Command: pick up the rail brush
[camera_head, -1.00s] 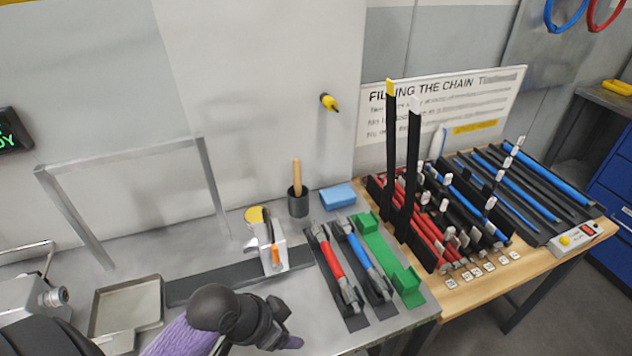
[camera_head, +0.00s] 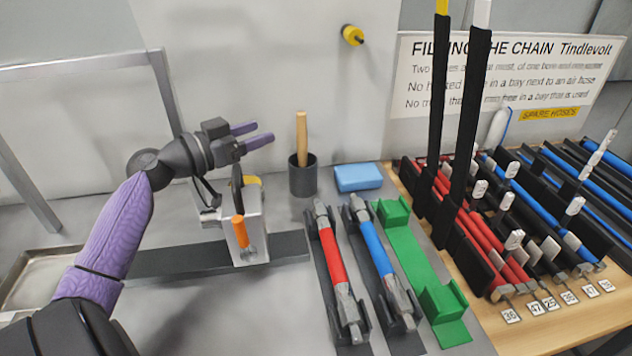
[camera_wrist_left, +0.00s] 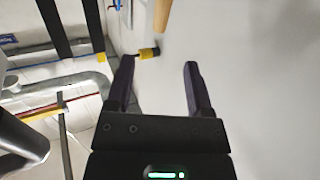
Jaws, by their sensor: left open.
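A light wooden handle (camera_head: 302,138) stands upright in a dark grey cup (camera_head: 303,178) against the wall; it seems to be the rail brush, its lower end hidden in the cup. My left gripper (camera_head: 254,134) is open and empty, to the left of the handle at about its height in the picture, fingers pointing right. The two do not touch. In the left wrist view a wooden handle end (camera_wrist_left: 162,16) shows at the top, beyond the open fingers (camera_wrist_left: 158,68). My right gripper is not in view.
A metal holder with an orange-handled tool (camera_head: 240,231) stands below my left gripper. A blue sponge-like block (camera_head: 358,178) sits right of the cup. Red (camera_head: 332,255) and blue (camera_head: 371,248) hoses and a green cradle (camera_head: 420,275) lie in front. A yellow knob (camera_head: 352,35) juts from the wall.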

